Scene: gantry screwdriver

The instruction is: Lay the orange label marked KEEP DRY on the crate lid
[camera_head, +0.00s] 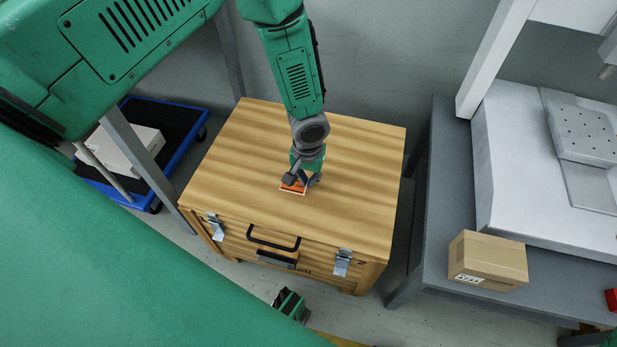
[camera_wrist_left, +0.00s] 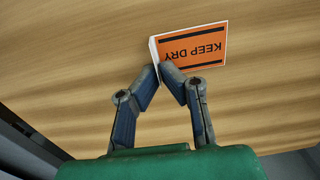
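The orange label (camera_head: 293,187) with black KEEP DRY lettering is at the middle of the wooden crate lid (camera_head: 340,150). In the left wrist view the label (camera_wrist_left: 195,47) shows its printed face and a white edge, close to the lid's wood (camera_wrist_left: 70,60). I cannot tell whether it lies fully flat. My left gripper (camera_head: 302,178) points down over the lid. In the left wrist view its fingertips (camera_wrist_left: 163,70) are nearly together, with a corner of the label between them.
The crate front has a black handle (camera_head: 273,240) and two metal latches. A grey bench (camera_head: 435,220) on the right bears a cardboard box (camera_head: 488,261). A blue-edged cart (camera_head: 177,160) with a pale box (camera_head: 128,148) stands at left. Most of the lid is clear.

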